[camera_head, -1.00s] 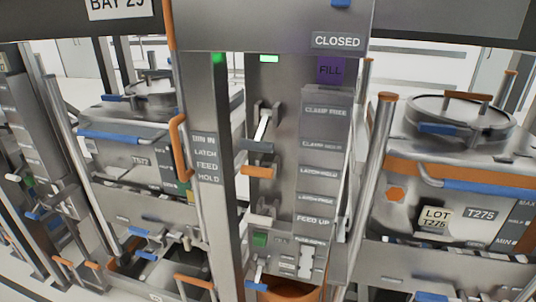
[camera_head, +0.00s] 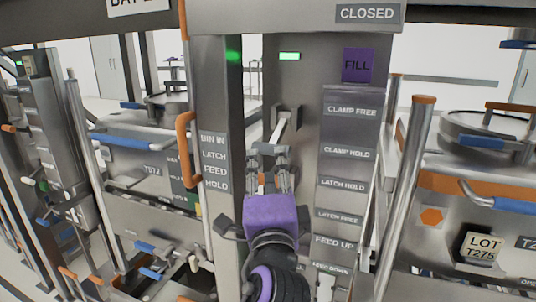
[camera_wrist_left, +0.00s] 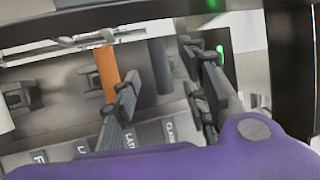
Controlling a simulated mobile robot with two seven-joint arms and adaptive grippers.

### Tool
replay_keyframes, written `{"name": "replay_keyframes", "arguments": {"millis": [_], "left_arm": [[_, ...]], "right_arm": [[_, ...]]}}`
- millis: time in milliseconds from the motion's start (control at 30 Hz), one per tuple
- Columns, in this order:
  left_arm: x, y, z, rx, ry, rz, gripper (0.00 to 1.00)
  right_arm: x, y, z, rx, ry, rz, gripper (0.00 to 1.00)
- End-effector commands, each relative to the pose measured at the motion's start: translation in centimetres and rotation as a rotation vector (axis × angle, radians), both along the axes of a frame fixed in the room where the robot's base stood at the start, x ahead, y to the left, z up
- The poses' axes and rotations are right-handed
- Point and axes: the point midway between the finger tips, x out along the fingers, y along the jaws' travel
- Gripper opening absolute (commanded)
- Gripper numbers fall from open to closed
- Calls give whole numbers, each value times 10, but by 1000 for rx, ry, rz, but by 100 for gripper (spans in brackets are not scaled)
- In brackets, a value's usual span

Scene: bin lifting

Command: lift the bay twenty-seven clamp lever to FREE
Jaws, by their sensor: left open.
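The clamp lever (camera_head: 279,130) has a pale shaft running down from its bracket on the grey post. Its end lies level with the CLAMP HOLD label (camera_head: 348,153), below CLAMP FREE (camera_head: 352,111). My left gripper (camera_head: 267,162) is open in front of that end and hides it in the head view. In the left wrist view, the dark grey lever handle (camera_wrist_left: 160,66) lies between the two spread fingers (camera_wrist_left: 163,88), with no clear contact. An orange handle (camera_wrist_left: 107,72) lies beside it, near the left finger. My right gripper is not in view.
Further labels, such as LATCH HOLD (camera_head: 343,185), run down the panel. An orange grab handle (camera_head: 185,148) projects from the left post. A steel pole with an orange cap (camera_head: 424,99) stands at right. Bins flank the post on both sides. The bay number is cropped.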

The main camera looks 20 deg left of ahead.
Motion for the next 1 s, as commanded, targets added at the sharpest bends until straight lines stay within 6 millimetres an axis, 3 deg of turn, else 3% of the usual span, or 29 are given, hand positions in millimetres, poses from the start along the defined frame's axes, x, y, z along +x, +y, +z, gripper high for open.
{"name": "replay_keyframes", "arguments": {"millis": [400, 800, 1000], "left_arm": [[56, 22, 17, 0, 0, -1, 40], [66, 26, 18, -3, 1, -2, 40], [66, 26, 18, -3, 1, -2, 17]], "right_arm": [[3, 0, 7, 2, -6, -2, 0], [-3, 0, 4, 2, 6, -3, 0], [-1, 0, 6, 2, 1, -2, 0]]}}
